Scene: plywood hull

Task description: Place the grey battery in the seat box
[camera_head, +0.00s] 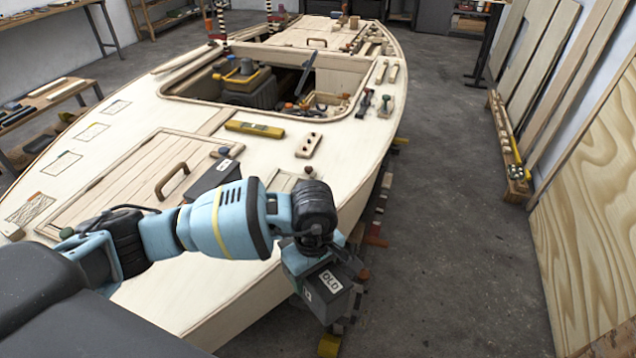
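My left arm comes in from the left, and its gripper (338,262) is at the bottom centre, out past the hull's right edge. It appears shut on the top of a dark grey box-shaped battery with a white "OLD" label (331,281). The battery hangs tilted over the floor side. Another dark grey box (209,179) with a white label stands on the deck behind my arm, its lower part hidden. A planked hatch with a curved handle (172,180) lies left of it. I cannot tell which part is the seat box. My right gripper is not in view.
The pale plywood hull (352,150) has an open cockpit (262,95) with dark gear inside. A yellow level (254,129), a holed block (308,145) and small tools lie on deck. Boards (545,80) lean at the right wall. The grey floor (450,200) between is mostly clear.

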